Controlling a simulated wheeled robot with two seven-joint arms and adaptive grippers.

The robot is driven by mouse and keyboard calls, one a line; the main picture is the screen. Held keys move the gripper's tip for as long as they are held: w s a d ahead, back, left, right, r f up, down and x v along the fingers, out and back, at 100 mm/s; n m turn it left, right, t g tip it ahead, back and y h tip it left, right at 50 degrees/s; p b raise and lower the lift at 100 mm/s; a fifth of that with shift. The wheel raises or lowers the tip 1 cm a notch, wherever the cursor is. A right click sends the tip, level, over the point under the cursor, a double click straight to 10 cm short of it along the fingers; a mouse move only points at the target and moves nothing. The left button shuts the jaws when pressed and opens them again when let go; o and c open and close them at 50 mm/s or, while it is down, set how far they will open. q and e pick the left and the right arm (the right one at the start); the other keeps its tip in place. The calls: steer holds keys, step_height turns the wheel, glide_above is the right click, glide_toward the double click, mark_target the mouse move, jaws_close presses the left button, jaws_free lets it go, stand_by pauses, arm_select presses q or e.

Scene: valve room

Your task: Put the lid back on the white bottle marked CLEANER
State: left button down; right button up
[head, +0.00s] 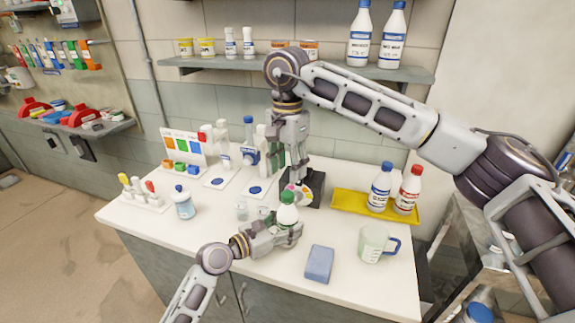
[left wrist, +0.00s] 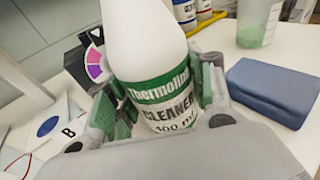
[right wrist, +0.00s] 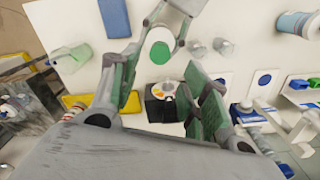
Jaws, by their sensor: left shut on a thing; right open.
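The white CLEANER bottle (head: 288,214) stands upright near the middle of the bench. Its green and white label shows in the left wrist view (left wrist: 165,95), where its top is cut off. My left gripper (head: 284,228) is shut on the bottle's body from the front. A green lid (head: 288,197) sits at the bottle's top; from above, the right wrist view shows it as a green disc (right wrist: 160,52) over the white bottle. Whether it is fully seated I cannot tell. My right gripper (right wrist: 168,85) points down, open and empty, just above and behind the lid, apart from it.
A black block with a coloured disc (right wrist: 165,90) stands close behind the bottle. A blue sponge (head: 319,264) and a green-tinted mug (head: 373,244) are on the right. A yellow tray (head: 349,203) holds two bottles. Small clear glassware (head: 242,211) stands left of the bottle.

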mark_target(288, 194)
steer(key=shift+f, duration=3.85)
jaws_close()
steer(key=shift+m, duration=0.4)
